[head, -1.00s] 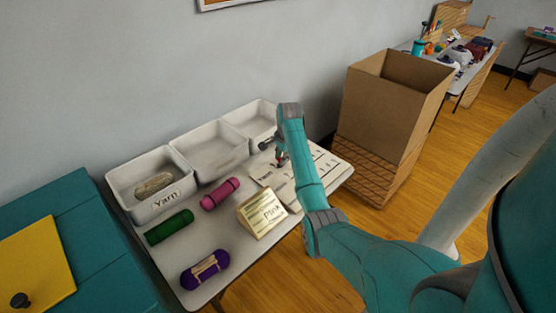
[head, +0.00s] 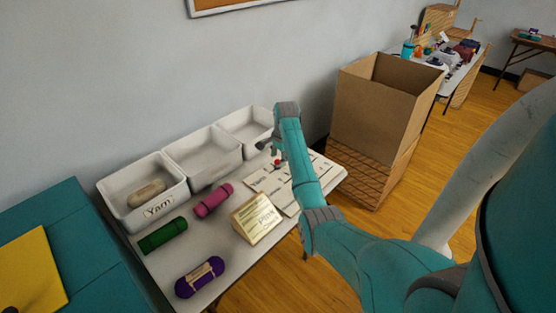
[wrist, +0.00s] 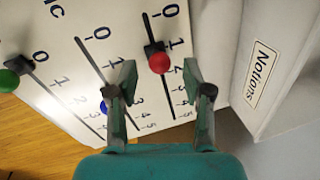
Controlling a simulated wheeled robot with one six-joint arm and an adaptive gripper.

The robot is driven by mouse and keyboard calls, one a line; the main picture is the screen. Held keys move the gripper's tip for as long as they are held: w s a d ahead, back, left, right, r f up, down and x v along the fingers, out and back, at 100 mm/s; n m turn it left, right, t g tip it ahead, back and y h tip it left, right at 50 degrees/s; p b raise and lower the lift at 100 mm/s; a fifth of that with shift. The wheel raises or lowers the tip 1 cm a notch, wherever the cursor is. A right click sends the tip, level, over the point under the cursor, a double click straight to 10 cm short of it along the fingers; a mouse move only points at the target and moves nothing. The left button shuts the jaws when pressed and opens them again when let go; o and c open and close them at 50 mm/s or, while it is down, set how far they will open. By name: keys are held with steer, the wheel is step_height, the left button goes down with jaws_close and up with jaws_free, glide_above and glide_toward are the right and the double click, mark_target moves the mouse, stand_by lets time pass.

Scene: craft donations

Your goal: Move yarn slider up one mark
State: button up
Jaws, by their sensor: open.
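A white slider board (head: 308,183) lies at the right end of the table. In the wrist view the board (wrist: 65,20) has several numbered slots with round knobs. A red knob (wrist: 159,63) stands on the slot nearest the bins, its dark base close to mark 1. A blue knob (wrist: 104,107) is on the middle slot, partly hidden by a finger, and a green knob (wrist: 8,81) is at the left edge. My gripper (wrist: 160,77) is open, its fingers on either side of the red knob with gaps. The slot's name is out of the wrist view.
Three white bins stand along the wall; one is labelled Yarn (head: 158,208), another Notions (wrist: 262,75). Pink (head: 213,200), green (head: 163,236) and purple (head: 200,277) yarn rolls and a small sign (head: 256,218) lie on the table. A cardboard box (head: 375,115) stands to the right.

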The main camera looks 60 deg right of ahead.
step_height(320, 180, up, 10)
steer(key=s, duration=0.1)
steer(key=shift+s+a+r, duration=0.15)
steer(key=shift+s+a, duration=0.25)
steer(key=shift+a, duration=0.05)
steer(key=shift+s, duration=0.15)
